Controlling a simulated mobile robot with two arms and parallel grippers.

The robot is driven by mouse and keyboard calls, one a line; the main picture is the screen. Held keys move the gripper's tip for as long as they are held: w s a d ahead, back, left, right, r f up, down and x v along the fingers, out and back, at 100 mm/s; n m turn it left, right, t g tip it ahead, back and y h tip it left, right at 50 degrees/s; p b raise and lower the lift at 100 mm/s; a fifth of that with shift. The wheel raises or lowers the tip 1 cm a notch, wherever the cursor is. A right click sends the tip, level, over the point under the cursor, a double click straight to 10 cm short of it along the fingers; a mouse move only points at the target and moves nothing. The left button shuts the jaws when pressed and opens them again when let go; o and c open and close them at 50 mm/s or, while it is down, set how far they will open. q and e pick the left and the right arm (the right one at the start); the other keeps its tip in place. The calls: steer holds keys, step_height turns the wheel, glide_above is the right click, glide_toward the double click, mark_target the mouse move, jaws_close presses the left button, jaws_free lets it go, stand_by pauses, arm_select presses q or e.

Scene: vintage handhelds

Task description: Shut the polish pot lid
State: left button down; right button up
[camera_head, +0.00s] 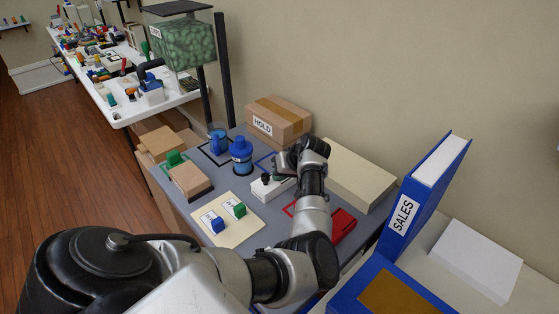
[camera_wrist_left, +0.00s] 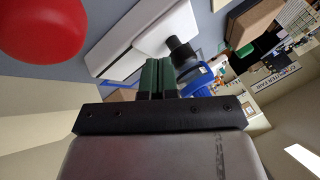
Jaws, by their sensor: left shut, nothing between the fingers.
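No thing in view carries a readable polish pot label, so I cannot tell which one it is. A blue capped pot (camera_head: 241,155) stands on the grey tabletop, with a smaller blue pot (camera_head: 218,141) behind it to the left. A white block with a black knob (camera_head: 262,189) lies nearer; in the left wrist view the white block (camera_wrist_left: 145,35) is close beyond the fingers. My left gripper (camera_head: 279,170) hangs over the far side of this block, partly hidden by its own wrist. Its green-black fingers (camera_wrist_left: 158,72) are shut and empty. My right gripper is out of view.
A HOLD carton (camera_head: 278,121) and a long beige box (camera_head: 345,174) stand behind. A red thing (camera_head: 341,226) lies right of my arm. A cream board (camera_head: 232,226) with blue and green blocks is in front. A SALES binder (camera_head: 425,195) stands at right.

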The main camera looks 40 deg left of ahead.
arm_select(q)
steer(key=s+b+v, duration=0.1)
steer(key=v, duration=0.9)
steer(key=shift+d+r, duration=0.15)
steer(key=shift+r, duration=0.3)
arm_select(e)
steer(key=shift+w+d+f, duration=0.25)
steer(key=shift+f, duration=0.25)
arm_select(q)
steer(key=shift+w+f, duration=0.1)
steer(key=shift+w, duration=0.05)
